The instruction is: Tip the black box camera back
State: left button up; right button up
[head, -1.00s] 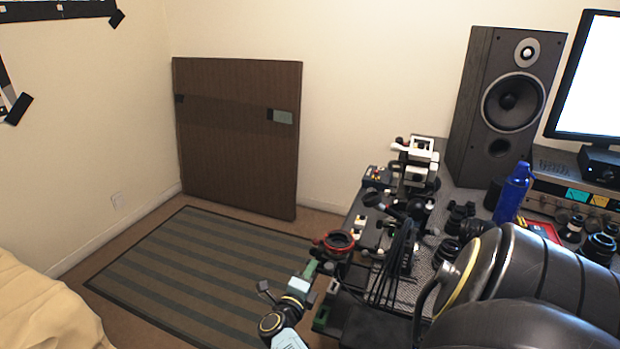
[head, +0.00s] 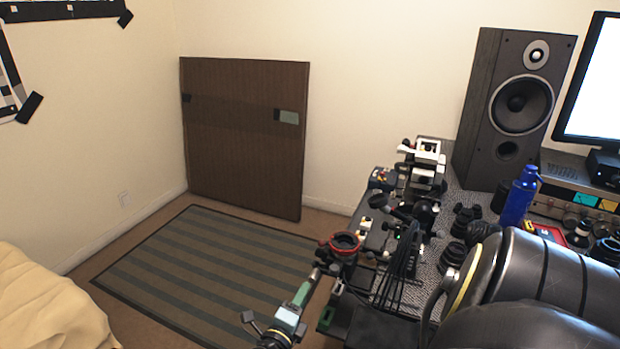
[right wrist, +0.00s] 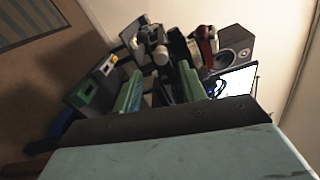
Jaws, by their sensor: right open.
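My right gripper (head: 312,279) is at the near left edge of the table in the head view, pointing up and away, close to a red-ringed part (head: 344,243). In the right wrist view its two green fingers (right wrist: 160,84) stand apart, with no object clearly held between them. A dark box with a green-and-white piece on it (right wrist: 88,92) lies left of the fingers in the right wrist view. It may be the black box camera, but I cannot tell for sure. Whether any finger touches it is unclear. My left gripper is not in view.
The table is crowded: a camera-like stack (head: 424,165), black cables (head: 400,275), small lenses (head: 462,222), a blue bottle (head: 519,197) and a speaker (head: 514,100). A monitor (head: 598,90) stands at right. The floor over the striped rug (head: 200,265) is clear.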

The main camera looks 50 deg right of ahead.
jog(key=shift+v, duration=2.25)
